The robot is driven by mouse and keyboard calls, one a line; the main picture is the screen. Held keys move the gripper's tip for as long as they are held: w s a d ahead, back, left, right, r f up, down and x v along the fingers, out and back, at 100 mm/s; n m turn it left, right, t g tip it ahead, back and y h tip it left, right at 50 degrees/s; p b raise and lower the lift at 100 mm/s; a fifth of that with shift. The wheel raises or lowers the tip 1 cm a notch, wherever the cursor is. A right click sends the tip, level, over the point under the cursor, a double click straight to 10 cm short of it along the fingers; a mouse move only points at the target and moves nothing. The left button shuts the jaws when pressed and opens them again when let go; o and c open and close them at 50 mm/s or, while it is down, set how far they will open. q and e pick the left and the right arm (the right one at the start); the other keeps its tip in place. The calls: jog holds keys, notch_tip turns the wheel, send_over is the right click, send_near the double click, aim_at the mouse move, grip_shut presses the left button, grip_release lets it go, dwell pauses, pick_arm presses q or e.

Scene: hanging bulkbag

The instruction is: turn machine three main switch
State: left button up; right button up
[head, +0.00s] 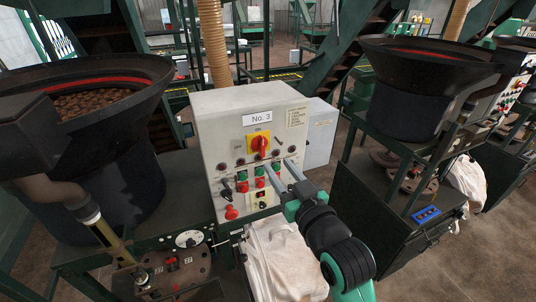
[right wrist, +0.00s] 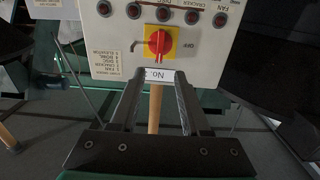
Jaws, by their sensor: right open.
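The main switch (head: 260,144) is a red rotary knob on a yellow square plate, on the light grey control box (head: 215,125) labelled No. 3. It also shows in the right wrist view (right wrist: 158,42), where the panel appears upside down. The knob's handle looks roughly in line with the panel's vertical. My right gripper (head: 278,165) is open and empty, its fingers pointing at the panel, below and right of the knob in the head view. In the right wrist view its fingertips (right wrist: 158,73) stand apart, with the knob just beyond them. No contact shows. My left gripper is not in view.
Green and red buttons (head: 242,181) and a red mushroom button (head: 231,212) sit low on the panel. A white cloth bag (head: 285,260) hangs below. Black bowls (head: 90,82) (head: 425,58) stand on both sides. Another box (head: 320,135) adjoins the panel's right.

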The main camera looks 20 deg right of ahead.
aim_at(263, 144)
jog(key=w+b, duration=0.4)
jog(key=w+f+b, duration=0.1)
jog(key=w+b, duration=0.1)
jog(key=b, duration=0.1)
jog(key=shift+w, duration=0.15)
jog(key=shift+w+r+p, duration=0.3)
jog(key=shift+w+p, duration=0.05)
jog(key=shift+w, duration=0.2)
jog(key=shift+w+r+p, duration=0.3)
jog(key=shift+w+p, duration=0.05)
jog(key=shift+w, duration=0.15)
jog(key=shift+w+d, duration=0.1)
jog(key=shift+w, duration=0.3)
grip_shut()
